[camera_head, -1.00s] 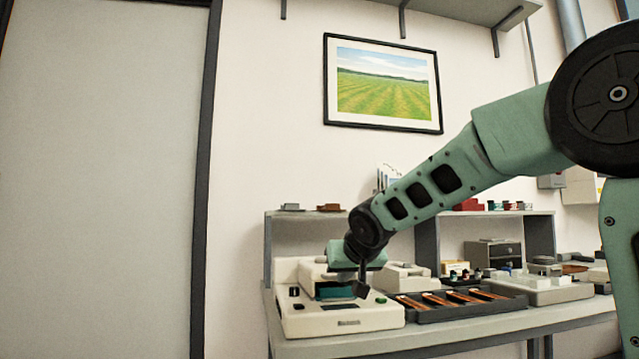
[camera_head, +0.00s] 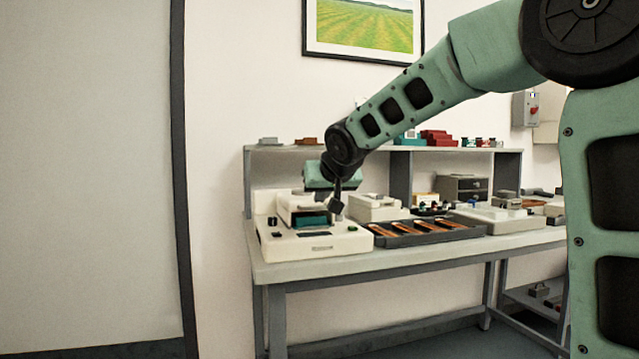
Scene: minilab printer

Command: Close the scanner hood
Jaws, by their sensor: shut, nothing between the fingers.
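The scanner is a cream, box-shaped machine (camera_head: 318,244) at the left end of the bench. Its pale hood (camera_head: 298,202) appears raised over a dark teal opening (camera_head: 308,219). My gripper (camera_head: 337,207) is shut and empty, pointing down just above the right side of the scanner, next to the hood's right edge. I cannot tell whether it touches the hood. My wrist hides part of the area behind the hood.
A dark tray (camera_head: 420,233) with several orange-brown strips lies right of the scanner. A smaller cream device (camera_head: 376,208) stands behind the tray. A shelf (camera_head: 277,148) runs above the back of the bench. The floor before the bench looks clear.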

